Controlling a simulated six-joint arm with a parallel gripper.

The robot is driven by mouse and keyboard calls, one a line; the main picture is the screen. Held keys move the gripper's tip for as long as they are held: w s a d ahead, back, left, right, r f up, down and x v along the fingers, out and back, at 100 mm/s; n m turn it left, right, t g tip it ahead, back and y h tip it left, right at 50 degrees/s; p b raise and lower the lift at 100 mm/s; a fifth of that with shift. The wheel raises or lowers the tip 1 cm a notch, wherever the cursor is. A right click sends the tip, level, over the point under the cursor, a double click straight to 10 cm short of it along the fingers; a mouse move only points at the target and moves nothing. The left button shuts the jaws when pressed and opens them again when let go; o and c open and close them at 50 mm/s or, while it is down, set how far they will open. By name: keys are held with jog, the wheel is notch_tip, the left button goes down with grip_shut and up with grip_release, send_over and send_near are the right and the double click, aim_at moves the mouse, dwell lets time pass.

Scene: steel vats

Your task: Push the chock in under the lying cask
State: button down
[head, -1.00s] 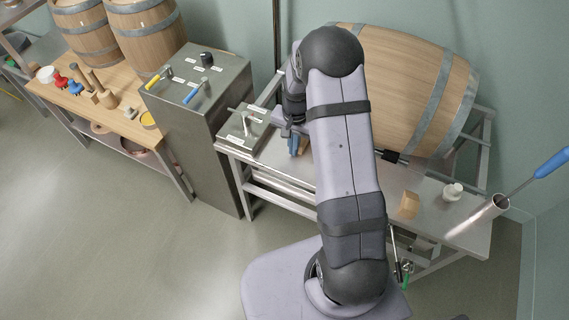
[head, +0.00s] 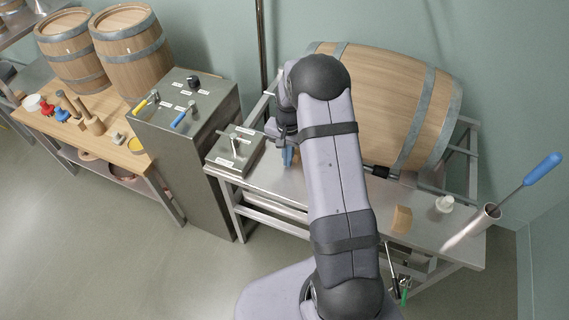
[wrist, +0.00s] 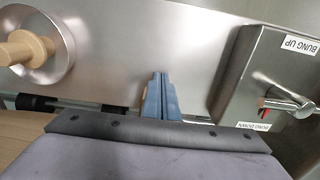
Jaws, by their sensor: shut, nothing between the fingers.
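My gripper (wrist: 160,98) is shut and empty, its blue fingers together and low over the steel table, left of the lying cask in the head view (head: 288,157). The lying cask (head: 385,95) is wooden with grey hoops and rests on its side along the back of the table. A small wooden piece (wrist: 143,99), which looks like the chock, shows beside the fingers on the cask side. The fingers hide most of it; I cannot tell whether they touch it. A sliver of the cask (wrist: 10,140) shows at the wrist view's lower left.
A lever box (head: 236,150) stands left of the gripper. A round steel dish (wrist: 62,45) holds a wooden peg.

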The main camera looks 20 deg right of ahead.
jog(key=shift+s+a+r, duration=0.25)
jog(key=shift+s+a, duration=0.25)
jog(key=shift+a, duration=0.05)
jog(key=shift+s+a+r, duration=0.25)
jog(key=shift+s+a, duration=0.2)
jog(key=shift+a, duration=0.05)
notch_tip(320, 180, up, 9)
jog(key=b, duration=0.2)
jog(key=shift+s, duration=0.1)
